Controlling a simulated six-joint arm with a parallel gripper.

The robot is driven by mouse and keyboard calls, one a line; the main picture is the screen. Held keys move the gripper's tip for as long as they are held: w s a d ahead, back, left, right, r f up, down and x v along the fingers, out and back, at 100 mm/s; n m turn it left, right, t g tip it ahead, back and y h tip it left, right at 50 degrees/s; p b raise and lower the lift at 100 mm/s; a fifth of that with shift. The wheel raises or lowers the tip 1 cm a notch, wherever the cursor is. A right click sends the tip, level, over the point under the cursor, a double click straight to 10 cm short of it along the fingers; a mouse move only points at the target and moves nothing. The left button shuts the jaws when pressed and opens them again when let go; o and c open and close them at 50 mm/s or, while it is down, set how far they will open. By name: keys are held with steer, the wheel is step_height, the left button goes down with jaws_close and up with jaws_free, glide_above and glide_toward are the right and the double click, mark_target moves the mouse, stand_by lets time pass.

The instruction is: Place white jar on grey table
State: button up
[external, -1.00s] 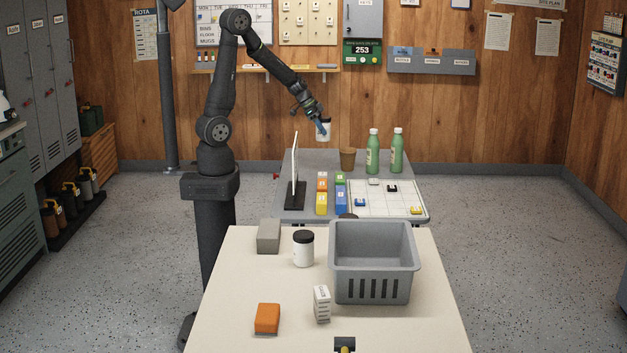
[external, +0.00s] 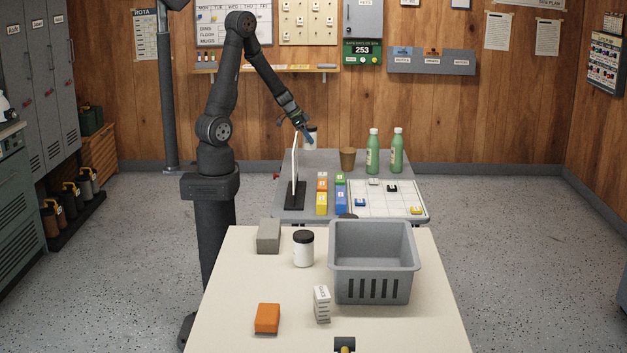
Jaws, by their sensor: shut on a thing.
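The jar looks upright, partly hidden by the gripper. Its bottom is close to the table's far edge in the picture; I cannot tell whether it touches the top. My gripper is shut on it. A second white jar with a black lid (external: 303,249) stands on the near cream table (external: 240,300).
A thin upright panel (external: 295,160) on a black base stands just in front of the gripper. A brown cup (external: 347,159), green bottles (external: 372,153), coloured blocks (external: 322,202) and a white grid board (external: 385,204) occupy the grey table. A grey basket (external: 372,290) stands on the near table.

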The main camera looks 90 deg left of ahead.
steer(key=shift+s+a+f, duration=0.5)
steer(key=shift+a+f, duration=1.2)
steer(key=shift+f, duration=0.05)
steer(key=shift+s+a+f, duration=0.45)
steer(key=shift+a+f, duration=1.2)
steer(key=shift+f, duration=0.05)
steer(key=shift+s+a+f, duration=0.5)
steer(key=shift+a+f, duration=1.2)
steer(key=shift+f, duration=0.05)
steer(key=o, duration=0.8)
steer(key=shift+f, duration=0.15)
steer(key=shift+c, duration=0.2)
steer(key=o, duration=0.4)
steer(key=shift+o, duration=0.2)
steer(key=shift+s+r, duration=0.1)
steer(key=shift+r, duration=0.2)
steer(key=v, duration=1.1)
steer(key=shift+s+r, duration=0.2)
steer(key=shift+r, duration=0.1)
